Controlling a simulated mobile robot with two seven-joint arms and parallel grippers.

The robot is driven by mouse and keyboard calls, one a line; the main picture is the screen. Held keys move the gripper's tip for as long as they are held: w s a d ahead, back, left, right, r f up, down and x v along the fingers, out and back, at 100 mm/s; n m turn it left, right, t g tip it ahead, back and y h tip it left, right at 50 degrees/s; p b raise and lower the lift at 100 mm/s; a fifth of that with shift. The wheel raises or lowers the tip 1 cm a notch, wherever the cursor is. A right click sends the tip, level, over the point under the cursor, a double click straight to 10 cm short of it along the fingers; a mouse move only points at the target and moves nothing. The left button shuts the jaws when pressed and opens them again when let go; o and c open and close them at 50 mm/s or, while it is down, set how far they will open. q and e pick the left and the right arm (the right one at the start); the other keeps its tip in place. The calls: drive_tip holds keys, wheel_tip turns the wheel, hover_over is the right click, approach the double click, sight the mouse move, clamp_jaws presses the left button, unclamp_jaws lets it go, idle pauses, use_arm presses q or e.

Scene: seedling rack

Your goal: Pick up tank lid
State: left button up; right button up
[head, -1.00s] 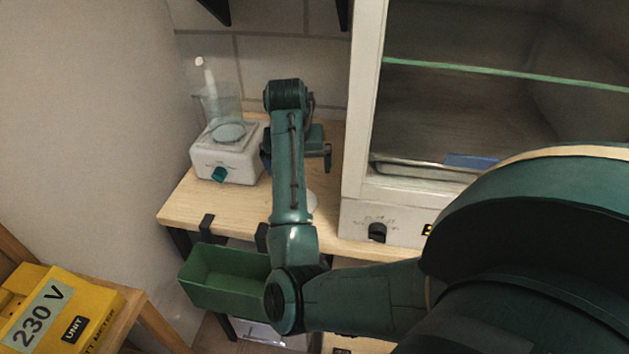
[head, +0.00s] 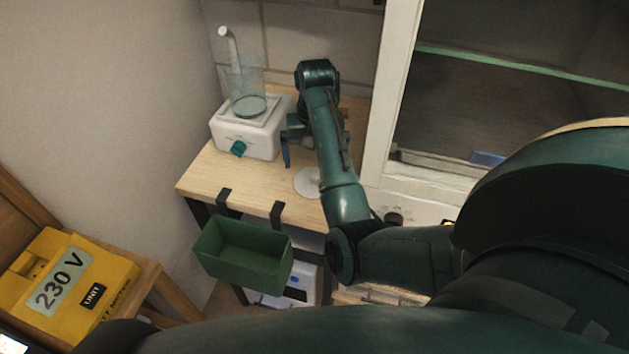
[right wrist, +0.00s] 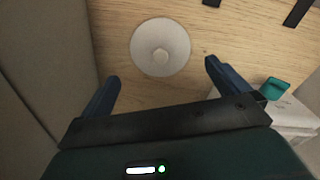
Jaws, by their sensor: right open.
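The tank lid appears to be the pale round disc (head: 306,183) lying flat on the wooden table, partly hidden by my right arm in the head view. In the right wrist view the lid (right wrist: 160,47) shows whole, with a small round knob at its centre. My right gripper (head: 287,155) is above the table, near the white box's right side. In the right wrist view my right gripper (right wrist: 162,75) is open and empty, its two blue fingers spread, with the lid ahead of the gap and not touched. My left gripper is not in view.
A white box with a teal knob (head: 238,149) carries a clear vessel (head: 247,105). A green bin (head: 243,255) hangs at the table's front edge. A glass-fronted cabinet (head: 402,90) stands right. A yellow 230 V unit (head: 75,285) is at lower left. The front-left tabletop is clear.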

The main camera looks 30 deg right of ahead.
sight(314, 175)
drive_tip(key=shift+s+f, duration=0.15)
drive_tip(key=shift+f, duration=0.25)
drive_tip(key=shift+a+f, duration=0.15)
drive_tip(key=shift+f, duration=2.35)
drive_tip(key=c, duration=0.8)
drive_tip(key=shift+r, duration=0.1)
